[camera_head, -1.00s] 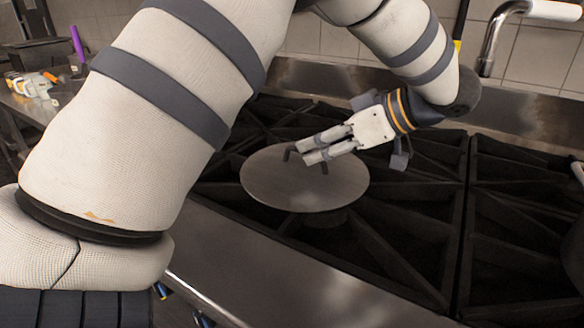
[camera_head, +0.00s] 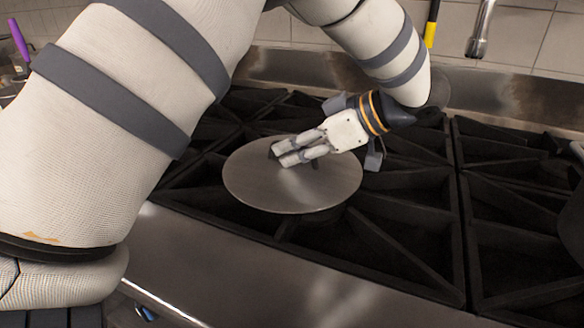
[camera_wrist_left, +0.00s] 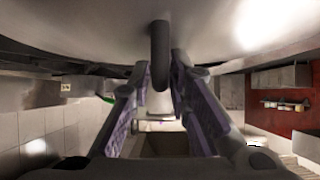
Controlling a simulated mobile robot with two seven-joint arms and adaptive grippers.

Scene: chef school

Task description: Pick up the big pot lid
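The big pot lid (camera_head: 250,190) is a round, flat grey metal disc over the left part of the stove grates. I cannot tell whether it rests on them or is slightly raised. My left gripper (camera_head: 283,155) reaches over it from the upper right, its fingers at the lid's centre and covering the handle. In the left wrist view the dark bar handle (camera_wrist_left: 160,45) stands between the two fingertips, which appear closed against it. The lid's surface (camera_wrist_left: 100,25) fills the top of that view. My right gripper is not in view.
Black stove grates (camera_head: 400,235) spread around and to the right of the lid. A dark pan (camera_head: 573,235) is at the right edge. A steel front ledge (camera_head: 250,270) runs below. A tap (camera_head: 478,40) hangs at the back wall.

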